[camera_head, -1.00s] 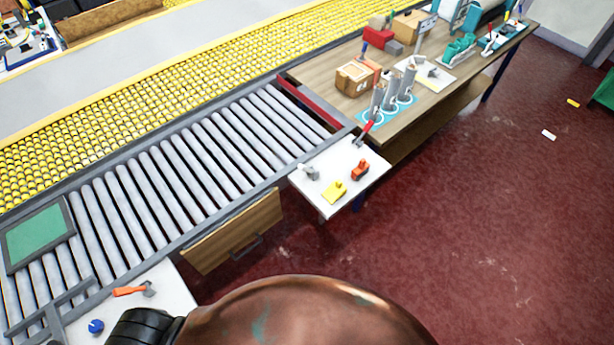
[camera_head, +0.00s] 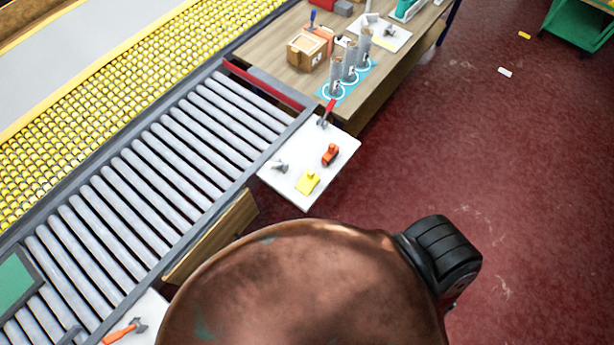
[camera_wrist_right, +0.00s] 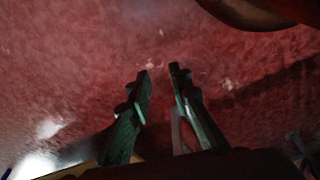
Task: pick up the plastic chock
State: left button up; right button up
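On a small white side table (camera_head: 335,163) in the head view lie a yellow block with a raised nub (camera_head: 308,182), an orange-red piece with dark parts (camera_head: 330,154) and a small grey metal piece (camera_head: 279,166). I cannot tell for sure which one is the plastic chock; the yellow block is a likely match. My right gripper (camera_wrist_right: 159,69) shows in the right wrist view, its two green fingers apart with nothing between them, over red floor. It is away from the white table. My left gripper is in neither view.
A roller conveyor (camera_head: 170,165) runs along the left of the white table. A wooden bench (camera_head: 385,85) with a cardboard box (camera_head: 306,49) and grey cylinders stands beyond it. A red-handled tool (camera_head: 327,112) lies at the table's far corner. Red floor (camera_head: 500,180) is open to the right.

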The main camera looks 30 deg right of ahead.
jog(key=w+a+r+t+p, duration=0.15)
jog(key=w+r, duration=0.25)
jog(key=r, duration=1)
jog(key=w+d+r+n+p, duration=0.15)
jog(key=w+r, duration=0.25)
jog(key=r, duration=0.9)
jog(key=w+a+r+m+t+p, duration=0.1)
jog(key=w+a+r+p, duration=0.2)
jog(key=r, duration=1.1)
jog(key=w+a+r+n+g+y, duration=0.1)
jog(key=w+a+r+n+y, duration=0.3)
jog(key=w+a+n, duration=0.75)
jog(key=r+n+g+h, duration=0.2)
jog(key=n+g+h, duration=0.15)
jog(key=n, duration=0.55)
send_over(309, 174)
jog(key=shift+s+f, duration=0.1)
jog(key=shift+s, duration=0.1)
jog(key=shift+f, duration=0.3)
notch_tip(309, 174, down, 7)
jog(key=shift+w+p, duration=0.1)
jog(key=shift+p, duration=0.35)
jog(key=shift+c, duration=0.7)
